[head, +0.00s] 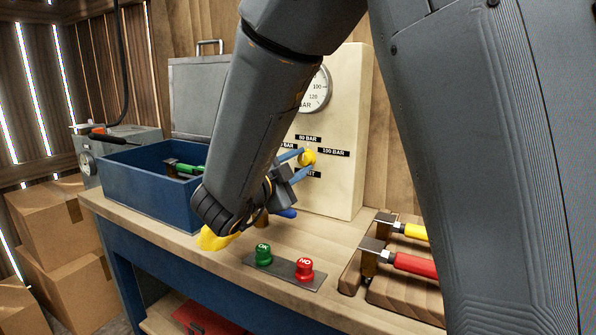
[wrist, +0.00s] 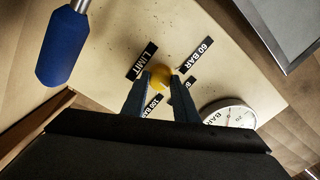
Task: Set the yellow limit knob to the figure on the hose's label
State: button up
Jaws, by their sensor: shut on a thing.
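The yellow limit knob (head: 308,157) sits on a cream panel (head: 340,150). My gripper (head: 303,162) reaches in from the left and is shut on the knob, with one blue-grey finger on either side. The wrist view shows the same knob (wrist: 160,77) between my fingertips (wrist: 157,83). Black labels surround it: "LIMIT" (wrist: 142,62), "60 BAR" (wrist: 194,56), "100 BAR" (wrist: 153,105), and one partly hidden by a finger that ends in "BAR". Which label the knob points to cannot be told. No label on a hose is readable; a black hose (head: 122,62) hangs at the left.
A pressure gauge (head: 316,92) is above the knob. Green (head: 263,254) and red "NO" (head: 304,268) buttons stand on the bench below. Red- and yellow-handled tools lie in a wooden rack (head: 350,275). A blue toolbox (head: 140,190) stands left. A blue handle (wrist: 60,48) is near my gripper.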

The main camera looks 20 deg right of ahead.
jog(key=m+b, duration=0.5)
jog(key=shift+f+m, duration=0.15)
jog(key=shift+m, duration=0.15)
jog(key=m+b, duration=0.5)
jog(key=b, duration=0.1)
jog(key=shift+m, duration=0.3)
jog(key=o, duration=1.1)
jog(key=shift+r, duration=0.2)
jog(key=shift+c, duration=0.2)
jog(key=shift+a, duration=0.1)
jog(key=v, duration=0.7)
jog(key=shift+s+a+p, duration=0.25)
jog(key=shift+s+p, duration=0.05)
